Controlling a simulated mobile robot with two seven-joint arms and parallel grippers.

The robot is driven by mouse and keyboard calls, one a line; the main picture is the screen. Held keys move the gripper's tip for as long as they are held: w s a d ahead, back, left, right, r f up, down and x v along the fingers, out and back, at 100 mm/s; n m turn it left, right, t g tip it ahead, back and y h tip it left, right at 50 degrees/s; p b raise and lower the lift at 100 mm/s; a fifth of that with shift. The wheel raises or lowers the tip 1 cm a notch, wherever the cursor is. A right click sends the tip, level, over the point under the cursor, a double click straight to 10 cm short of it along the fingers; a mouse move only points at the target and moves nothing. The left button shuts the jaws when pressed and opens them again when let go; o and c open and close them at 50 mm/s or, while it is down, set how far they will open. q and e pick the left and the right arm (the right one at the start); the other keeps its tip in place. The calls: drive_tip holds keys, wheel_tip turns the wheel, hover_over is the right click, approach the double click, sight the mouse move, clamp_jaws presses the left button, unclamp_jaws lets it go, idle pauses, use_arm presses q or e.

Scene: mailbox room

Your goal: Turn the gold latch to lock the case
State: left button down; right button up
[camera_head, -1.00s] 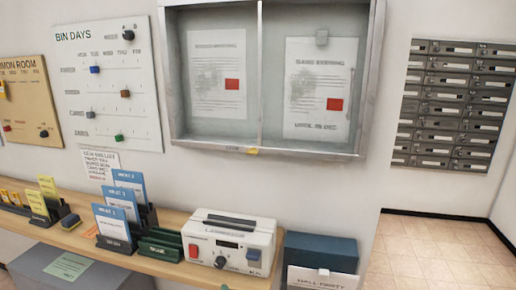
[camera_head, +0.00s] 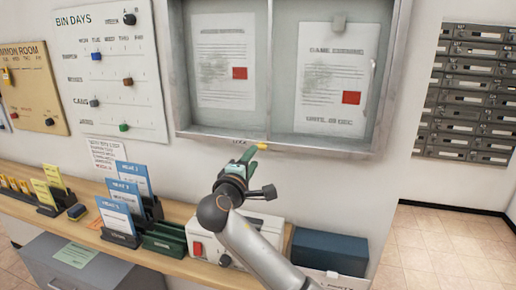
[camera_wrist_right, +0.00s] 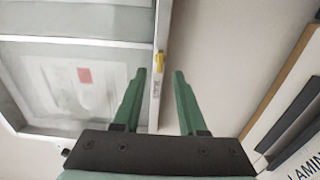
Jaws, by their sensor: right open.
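The case (camera_head: 285,140) is a grey-framed glass noticeboard on the wall with two papers inside. The gold latch (camera_head: 262,146) is a small piece on its bottom frame, beside a "LOCK" label. In the right wrist view the latch (camera_wrist_right: 160,61) sits on the frame edge, ahead of the fingertips and between their lines. My right gripper (camera_head: 248,154), with green fingers, is just below and left of the latch in the head view. In the right wrist view the right gripper (camera_wrist_right: 167,72) is open and empty, apart from the latch. My left gripper is not in view.
A shelf (camera_head: 180,212) runs below the case, holding card racks, a white laminator (camera_head: 262,228) under my right arm, and a dark blue box (camera_head: 330,252). A bin-days board (camera_head: 110,75) hangs left; grey mailboxes (camera_head: 470,95) are right.

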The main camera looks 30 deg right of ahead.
drive_tip(key=x, duration=0.5)
drive_tip(key=shift+w+d+p, duration=0.15)
drive_tip(key=shift+p, duration=0.25)
clamp_jaws()
